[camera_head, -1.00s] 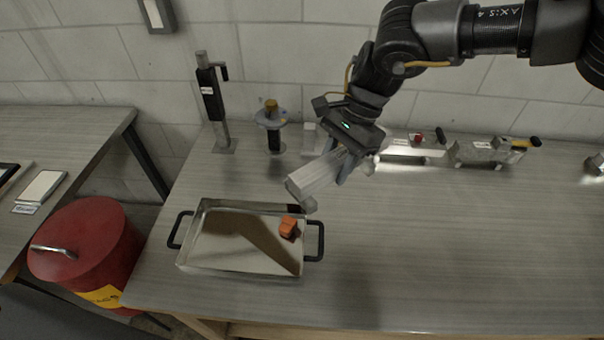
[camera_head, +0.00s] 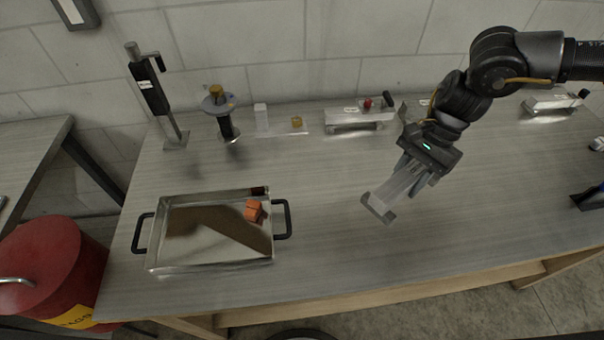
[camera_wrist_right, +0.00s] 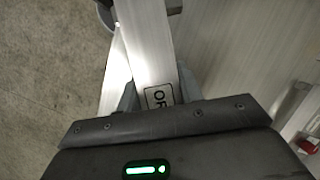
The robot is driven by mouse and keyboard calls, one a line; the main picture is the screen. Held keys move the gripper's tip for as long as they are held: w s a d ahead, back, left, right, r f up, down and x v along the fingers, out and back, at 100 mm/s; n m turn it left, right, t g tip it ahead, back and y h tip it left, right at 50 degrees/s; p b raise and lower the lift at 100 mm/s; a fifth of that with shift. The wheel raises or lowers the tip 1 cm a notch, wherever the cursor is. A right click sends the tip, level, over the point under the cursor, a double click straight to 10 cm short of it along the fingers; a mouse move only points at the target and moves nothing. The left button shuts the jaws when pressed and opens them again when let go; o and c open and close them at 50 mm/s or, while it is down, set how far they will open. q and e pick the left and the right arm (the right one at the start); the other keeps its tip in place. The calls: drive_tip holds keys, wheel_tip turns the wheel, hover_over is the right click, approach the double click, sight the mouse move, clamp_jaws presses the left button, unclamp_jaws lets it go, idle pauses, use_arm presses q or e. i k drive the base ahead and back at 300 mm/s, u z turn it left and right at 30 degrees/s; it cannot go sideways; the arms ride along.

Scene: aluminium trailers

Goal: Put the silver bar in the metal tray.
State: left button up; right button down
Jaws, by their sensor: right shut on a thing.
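The silver bar (camera_head: 392,190) is held in my right gripper (camera_head: 416,178), whose jaws are shut on it. The bar slants down to the left over the bench, to the right of the tray and clear of it. In the right wrist view the bar (camera_wrist_right: 148,45) runs up from between the fingers, with a printed label near the gripper. The metal tray (camera_head: 215,263) sits on the bench at the left and has black side handles. An orange block (camera_head: 254,210) lies inside it at its right end. My left gripper is not in view.
A red bin (camera_head: 45,255) stands left of the bench. Along the back are a black-handled stand (camera_head: 150,95), a brass-topped post (camera_head: 220,112) and a metal fixture (camera_head: 355,118). A blue item (camera_head: 590,197) is at the right edge. The bench between tray and bar is clear.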

sight(221, 244)
drive_tip(key=u, duration=0.75)
drive_tip(key=k, duration=1)
drive_tip(key=u, duration=1)
drive_tip(key=k, duration=0.3)
drive_tip(key=u, duration=0.55)
drive_tip(key=i, duration=0.35)
drive_tip(key=z, duration=0.2)
